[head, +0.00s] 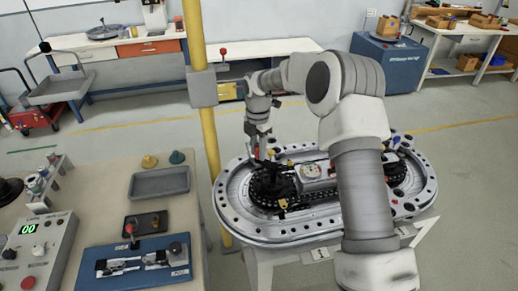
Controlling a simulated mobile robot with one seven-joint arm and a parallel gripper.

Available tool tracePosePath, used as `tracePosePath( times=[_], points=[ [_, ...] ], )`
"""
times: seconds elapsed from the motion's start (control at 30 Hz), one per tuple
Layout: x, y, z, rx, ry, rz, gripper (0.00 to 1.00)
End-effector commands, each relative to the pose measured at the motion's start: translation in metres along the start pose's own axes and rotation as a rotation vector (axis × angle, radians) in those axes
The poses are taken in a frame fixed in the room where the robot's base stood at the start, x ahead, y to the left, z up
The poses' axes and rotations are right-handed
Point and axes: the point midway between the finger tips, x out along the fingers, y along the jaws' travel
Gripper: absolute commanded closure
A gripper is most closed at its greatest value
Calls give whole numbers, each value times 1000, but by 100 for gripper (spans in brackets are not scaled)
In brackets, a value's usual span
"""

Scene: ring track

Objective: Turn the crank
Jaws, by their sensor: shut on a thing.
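My gripper (258,155) points down over the left end of the oval ring track (231,214), in the head view. It is shut on the crank, whose dark, slim shape is mostly hidden between the fingers. Just below and to the right is a dark toothed wheel (272,188) with a black chain running along the track. The wheel's top is partly hidden by the gripper. My arm crosses the right part of the track and covers some of it.
A yellow post (201,120) stands close to the left of the track. A workbench (105,200) at left holds a grey tray (160,182), a blue fixture (135,262) and a control box (38,250) reading 00. Open floor lies behind the track.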

Motion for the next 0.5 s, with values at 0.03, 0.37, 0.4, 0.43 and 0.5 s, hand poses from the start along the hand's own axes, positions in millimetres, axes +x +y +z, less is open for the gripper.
tracePosePath(
  times=[0.03, 0.37, 0.4, 0.43, 0.5],
  points=[
    [-2, -1, -2, -34, 1, 0, 100],
    [-1, -1, -5, -82, 1, 1, 100],
    [-1, -1, -5, -82, 1, 1, 100],
    [-1, -1, -5, -82, 1, 1, 63],
    [-1, -1, -5, -82, 1, 1, 51]
  ],
)
